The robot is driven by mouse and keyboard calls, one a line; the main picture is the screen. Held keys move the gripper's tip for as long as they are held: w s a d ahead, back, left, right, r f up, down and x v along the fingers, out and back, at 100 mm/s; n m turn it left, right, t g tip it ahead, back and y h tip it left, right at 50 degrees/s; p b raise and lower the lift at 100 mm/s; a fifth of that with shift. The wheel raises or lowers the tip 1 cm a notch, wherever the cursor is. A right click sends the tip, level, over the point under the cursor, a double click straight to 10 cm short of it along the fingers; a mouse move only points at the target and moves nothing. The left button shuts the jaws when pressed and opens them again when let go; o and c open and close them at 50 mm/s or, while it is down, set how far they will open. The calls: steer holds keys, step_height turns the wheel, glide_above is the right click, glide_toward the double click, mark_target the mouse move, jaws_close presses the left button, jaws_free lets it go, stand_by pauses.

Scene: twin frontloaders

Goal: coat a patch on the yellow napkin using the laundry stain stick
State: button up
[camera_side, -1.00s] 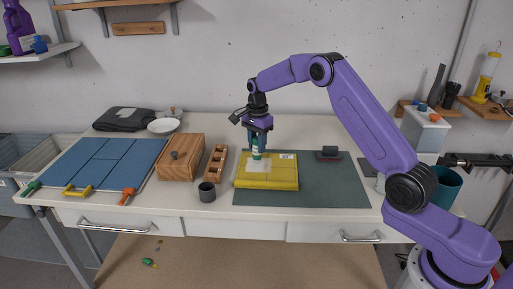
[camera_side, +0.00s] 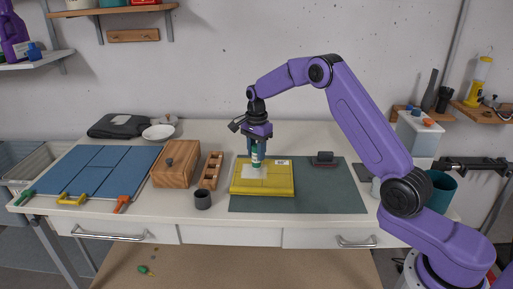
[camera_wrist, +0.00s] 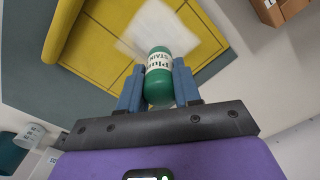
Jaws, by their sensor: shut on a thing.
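The yellow napkin (camera_side: 280,183) lies folded on the grey-green mat, with a small white label at its back edge. A pale whitish patch (camera_side: 250,173) shows on its top, left of the middle; it also shows in the wrist view (camera_wrist: 150,28). My gripper (camera_side: 257,152) is shut on the green laundry stain stick (camera_side: 257,160), held upright over the patch with its lower end down. In the wrist view the stick (camera_wrist: 162,85) sits between both blue fingers. Its tip appears at or just above the cloth; contact is unclear.
A dark stamp-like block (camera_side: 324,159) sits at the mat's back. The mat's (camera_side: 330,190) right part is clear.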

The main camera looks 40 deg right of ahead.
steer(key=shift+s+a, duration=2.15)
steer(key=shift+a, duration=0.15)
steer(key=shift+s+d, duration=0.4)
steer(key=shift+d, duration=0.25)
steer(key=shift+w+d, duration=3.2)
steer(key=shift+d, duration=0.15)
steer(key=shift+w+d+r, duration=0.1)
steer(key=shift+w+d, duration=0.05)
steer(key=shift+w, duration=0.05)
step_height(320, 180, up, 8)
steer(key=shift+s, duration=0.1)
